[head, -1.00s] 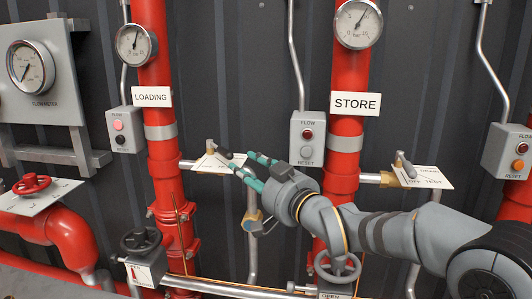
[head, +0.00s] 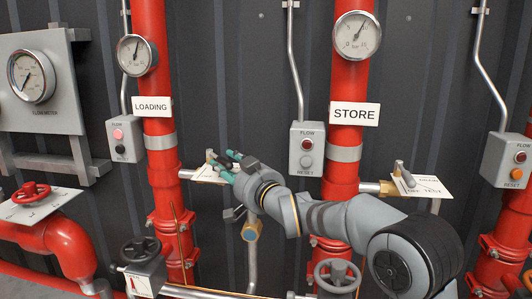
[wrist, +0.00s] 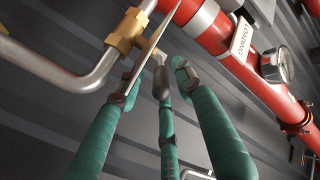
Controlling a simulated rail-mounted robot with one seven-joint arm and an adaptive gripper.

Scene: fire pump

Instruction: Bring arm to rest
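My gripper (head: 227,165) is in front of the small valve on the loading pipe's side branch. In the wrist view its teal fingers (wrist: 150,85) are spread apart. A valve lever with a dark grip (wrist: 160,80) shows between them; I cannot tell whether any finger touches it. The brass valve body (wrist: 127,32) and a thin plate seen edge-on (wrist: 143,65) are close to the left finger. In the head view my gripper partly hides the white label plate (head: 205,176) and the lever. My arm reaches in from the lower right, across the store pipe.
The red loading pipe (head: 160,140) and store pipe (head: 347,140) stand upright with gauges. A flow box (head: 306,150) is just above my arm. A second lever valve plate (head: 420,186) is at the right. Handwheels (head: 337,275) and (head: 141,249) sit below.

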